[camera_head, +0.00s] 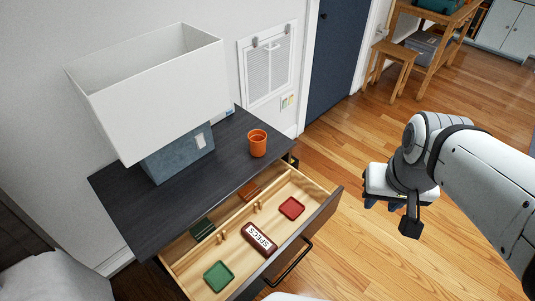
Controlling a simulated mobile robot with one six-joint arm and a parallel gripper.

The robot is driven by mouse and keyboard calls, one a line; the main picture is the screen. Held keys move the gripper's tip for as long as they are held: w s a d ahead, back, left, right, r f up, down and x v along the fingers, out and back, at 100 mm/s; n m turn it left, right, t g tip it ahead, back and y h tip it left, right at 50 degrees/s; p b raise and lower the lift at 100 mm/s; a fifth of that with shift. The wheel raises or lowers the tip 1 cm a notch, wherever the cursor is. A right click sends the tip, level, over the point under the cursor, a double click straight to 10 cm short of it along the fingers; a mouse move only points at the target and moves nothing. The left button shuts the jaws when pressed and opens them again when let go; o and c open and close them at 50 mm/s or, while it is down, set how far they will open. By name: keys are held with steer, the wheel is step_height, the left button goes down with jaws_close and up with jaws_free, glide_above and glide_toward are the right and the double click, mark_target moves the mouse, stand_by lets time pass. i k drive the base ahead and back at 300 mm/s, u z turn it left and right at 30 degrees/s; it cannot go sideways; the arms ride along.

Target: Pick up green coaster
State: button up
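A green square coaster (218,276) with a raised rim lies flat in the front left part of the open drawer (327,207). A second, darker green item (202,229) sits in the drawer's back compartment, partly shaded by the dresser top. I cannot tell what it is. My gripper (393,210) is off to the right of the drawer, above the wood floor, well apart from the coaster. Nothing shows held in it. Its fingers are partly hidden and seen from an angle, so its opening is unclear.
The drawer also holds a brown SPECS box (258,239), a red coaster (291,208), an orange-brown item (248,190) and wooden dividers. An orange cup (257,143) and a large lamp (150,90) stand on the black dresser (225,160).

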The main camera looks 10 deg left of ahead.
mark_target(218, 276)
steer(key=u, duration=1.15)
